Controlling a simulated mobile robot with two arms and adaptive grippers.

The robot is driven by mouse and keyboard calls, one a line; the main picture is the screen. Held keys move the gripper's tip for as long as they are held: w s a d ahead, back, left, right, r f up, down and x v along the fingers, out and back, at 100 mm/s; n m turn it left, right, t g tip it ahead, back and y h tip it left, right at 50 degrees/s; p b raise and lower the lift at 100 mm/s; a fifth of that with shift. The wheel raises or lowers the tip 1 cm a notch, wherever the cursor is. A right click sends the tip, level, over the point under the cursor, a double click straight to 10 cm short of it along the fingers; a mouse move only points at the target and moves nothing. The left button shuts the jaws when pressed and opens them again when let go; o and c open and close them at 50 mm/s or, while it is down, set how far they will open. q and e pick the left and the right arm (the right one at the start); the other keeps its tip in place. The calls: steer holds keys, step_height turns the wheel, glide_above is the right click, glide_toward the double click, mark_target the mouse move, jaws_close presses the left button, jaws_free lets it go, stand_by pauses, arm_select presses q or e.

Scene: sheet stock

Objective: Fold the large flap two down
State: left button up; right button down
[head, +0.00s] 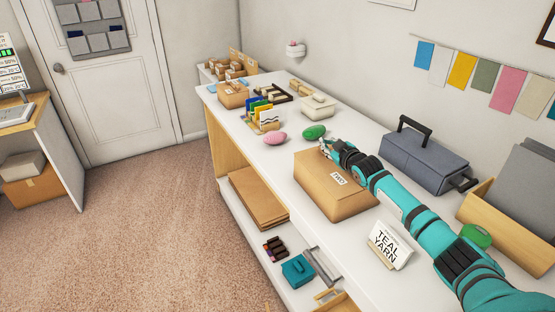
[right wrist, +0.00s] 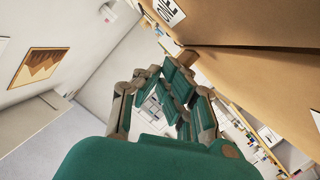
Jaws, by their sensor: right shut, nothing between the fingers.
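A brown cardboard box (head: 322,195) stands on the white counter, with a white label reading TWO (head: 338,179) on its upper part. In the right wrist view, cardboard (right wrist: 260,22) with part of a label fills the upper right, and a second cardboard face meets it along an edge. My right gripper (head: 324,147) is shut and empty at the far edge of the box; its fingers also show in the right wrist view (right wrist: 172,95). The arm hides part of the box top, and I cannot tell whether the fingers touch it. My left gripper is out of view.
A green yarn ball (head: 315,131) and a pink one (head: 275,138) lie beyond the box. A grey toolbox (head: 424,160) stands behind my right arm. A TEAL YARN sign (head: 390,245) stands near. Flat cardboard (head: 258,198) lies on the lower shelf.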

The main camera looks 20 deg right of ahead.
steer(key=shift+r, duration=0.1)
step_height(320, 180, up, 5)
steer(key=p, duration=0.4)
steer(key=shift+s+f+b, duration=0.25)
steer(key=shift+s+f, duration=0.05)
steer(key=shift+s, duration=0.2)
steer(key=shift+s+f+b, duration=0.25)
steer(key=shift+s, duration=0.25)
steer(key=b+v, duration=0.1)
steer(key=v, duration=0.7)
steer(key=shift+d+r+b, duration=0.35)
steer(key=shift+d+r, duration=0.05)
steer(key=shift+d, duration=0.1)
